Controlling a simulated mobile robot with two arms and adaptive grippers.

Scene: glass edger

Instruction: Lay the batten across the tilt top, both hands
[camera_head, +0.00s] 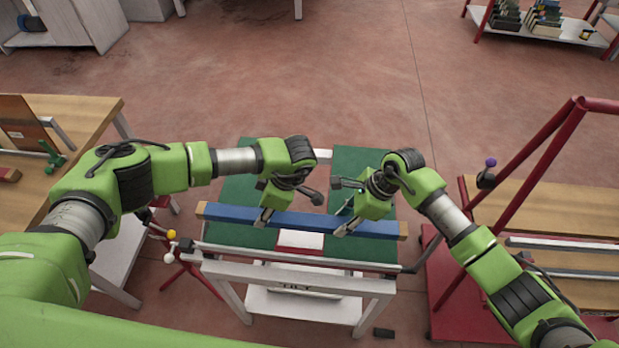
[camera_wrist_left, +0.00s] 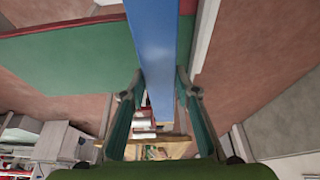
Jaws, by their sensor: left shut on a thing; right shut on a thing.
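The batten (camera_head: 300,221) is a long blue bar with bare wood ends, lying lengthwise left to right over the green tilt top (camera_head: 238,190). My left gripper (camera_head: 264,218) is shut on the batten left of its middle. My right gripper (camera_head: 345,227) is shut on it right of its middle. In the left wrist view the blue batten (camera_wrist_left: 156,40) runs between the two fingers of my left gripper (camera_wrist_left: 160,95). The green top (camera_wrist_left: 80,65) shows beside it. Whether the batten touches the top or hangs just above it, I cannot tell.
A wooden bench (camera_head: 85,108) stands at the left. A red frame (camera_head: 535,165) and a wooden-topped table (camera_head: 560,205) stand at the right. A white shelf (camera_head: 560,32) with stacked items is at the back right. The floor behind the tilt top is clear.

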